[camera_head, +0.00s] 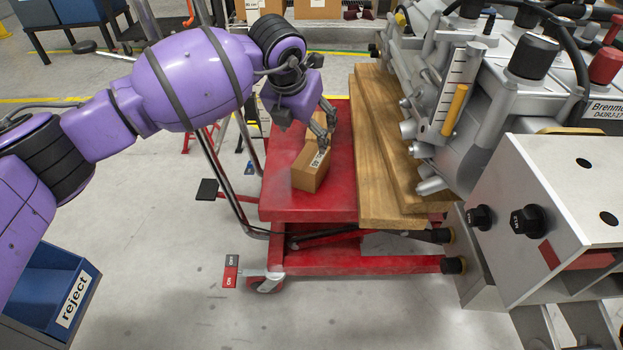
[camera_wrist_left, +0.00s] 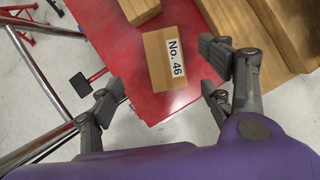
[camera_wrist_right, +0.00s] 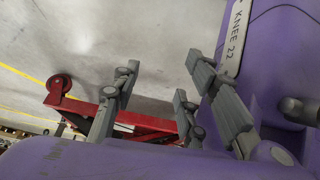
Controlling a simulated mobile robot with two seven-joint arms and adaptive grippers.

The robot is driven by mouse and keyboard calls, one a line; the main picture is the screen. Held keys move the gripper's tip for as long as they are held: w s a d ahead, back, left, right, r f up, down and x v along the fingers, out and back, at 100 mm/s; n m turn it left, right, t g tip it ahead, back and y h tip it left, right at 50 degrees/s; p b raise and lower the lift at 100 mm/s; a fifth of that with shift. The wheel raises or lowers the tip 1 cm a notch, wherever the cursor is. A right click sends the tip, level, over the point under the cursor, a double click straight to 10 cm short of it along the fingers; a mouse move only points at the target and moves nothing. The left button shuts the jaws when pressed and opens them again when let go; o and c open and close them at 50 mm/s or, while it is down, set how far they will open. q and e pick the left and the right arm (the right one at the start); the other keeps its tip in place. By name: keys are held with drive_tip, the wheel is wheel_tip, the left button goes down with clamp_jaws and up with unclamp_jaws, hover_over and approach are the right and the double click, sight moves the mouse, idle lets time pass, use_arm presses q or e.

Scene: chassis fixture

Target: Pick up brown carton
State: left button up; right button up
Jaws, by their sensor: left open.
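A brown carton (camera_head: 308,172) with a white label sits on the red cart top (camera_head: 285,207), near its front left part. In the left wrist view a brown carton (camera_wrist_left: 155,64) labelled "No. 46" lies on the red surface ahead of my fingers. My left gripper (camera_head: 325,126) is above the far end of the carton. It is open, and its fingers are spread to either side of the carton in the left wrist view (camera_wrist_left: 162,88), apart from it. My right gripper (camera_wrist_right: 155,92) is open and empty, away from the cart top.
Another brown box (camera_wrist_left: 139,10) lies just beyond the carton. Wooden planks (camera_head: 385,190) and a large grey machine (camera_head: 470,100) stand close on the right. A blue reject bin (camera_head: 45,285) is at lower left.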

use_arm(q)
drive_tip(key=b, duration=0.2)
hover_over(310, 159)
drive_tip(key=s+a, duration=0.1)
wheel_tip(310, 159, down, 6)
drive_tip(key=shift+s+r, duration=0.15)
drive_tip(key=shift+r, duration=0.1)
drive_tip(key=shift+b+x, duration=0.6)
drive_tip(key=shift+x, duration=0.6)
drive_tip(key=b+x, duration=0.1)
drive_tip(key=x, duration=0.2)
drive_tip(key=b+x, duration=0.1)
drive_tip(key=shift+s+d+f+b, duration=0.15)
drive_tip(key=shift+s+f+b, duration=0.1)
drive_tip(key=shift+f+b, duration=0.1)
drive_tip(key=shift+w+f, duration=0.15)
drive_tip(key=shift+f, duration=0.05)
drive_tip(key=shift+r, duration=0.15)
use_arm(e)
drive_tip(key=s+x, duration=0.1)
drive_tip(key=x, duration=0.5)
drive_tip(key=shift+d+f+n, duration=0.2)
drive_tip(key=shift+f+n, duration=0.1)
drive_tip(key=shift+f, duration=0.15)
drive_tip(key=shift+s, duration=0.2)
use_arm(q)
drive_tip(key=shift+f, duration=0.25)
use_arm(e)
drive_tip(key=shift+s+d, duration=0.1)
drive_tip(key=shift+s, duration=0.45)
